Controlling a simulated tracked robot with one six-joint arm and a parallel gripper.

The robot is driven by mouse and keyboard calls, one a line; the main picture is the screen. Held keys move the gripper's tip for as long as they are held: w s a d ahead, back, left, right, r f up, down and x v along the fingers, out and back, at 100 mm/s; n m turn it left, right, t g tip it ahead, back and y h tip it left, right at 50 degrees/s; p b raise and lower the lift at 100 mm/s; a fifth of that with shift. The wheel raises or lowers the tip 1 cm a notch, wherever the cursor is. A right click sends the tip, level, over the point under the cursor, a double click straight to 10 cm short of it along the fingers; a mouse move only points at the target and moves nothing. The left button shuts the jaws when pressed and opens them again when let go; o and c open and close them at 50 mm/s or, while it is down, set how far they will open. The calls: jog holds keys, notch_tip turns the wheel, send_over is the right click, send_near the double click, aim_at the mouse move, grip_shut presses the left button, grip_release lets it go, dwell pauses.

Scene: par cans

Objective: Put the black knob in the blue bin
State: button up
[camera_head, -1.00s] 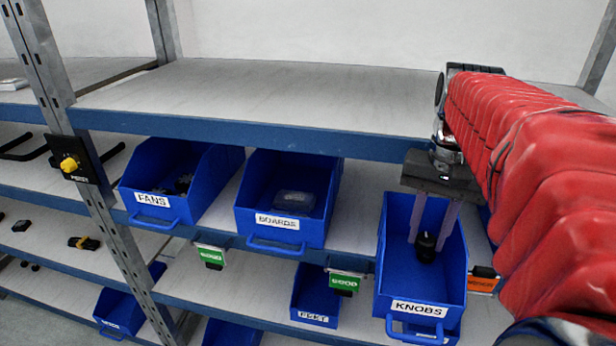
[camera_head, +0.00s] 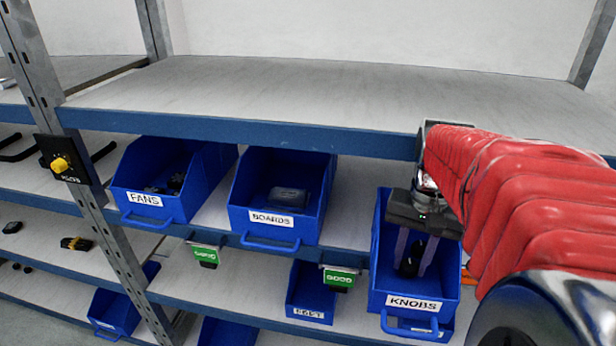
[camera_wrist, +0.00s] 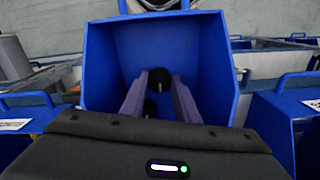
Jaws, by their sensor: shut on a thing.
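The blue bin labelled KNOBS (camera_head: 384,284) sits at the right on the middle shelf. My gripper (camera_head: 411,262) reaches down into it from above, with both fingers inside the walls. The gripper is shut on the black knob (camera_head: 408,264), which sits between the fingertips. In the wrist view the knob (camera_wrist: 159,78) shows as a dark round shape between the two grey fingers (camera_wrist: 160,84), with the bin (camera_wrist: 210,55) around them. Another dark shape shows lower between the fingers; I cannot tell what it is. Whether the knob touches the bin floor is not clear.
Blue bins labelled FANS (camera_head: 176,205) and BOARDS (camera_head: 240,195) stand to the left, each holding dark parts. The blue-edged upper shelf (camera_head: 250,85) is bare and runs just above the bins. Green GOOD tags (camera_head: 340,279) hang along the shelf edge.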

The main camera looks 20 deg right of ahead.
aim_at(410, 266)
jog(key=shift+f, duration=0.45)
jog(key=o, duration=1)
notch_tip(410, 266, up, 12)
jog(key=shift+r, duration=0.1)
jog(key=shift+s, duration=0.15)
dwell(0.7)
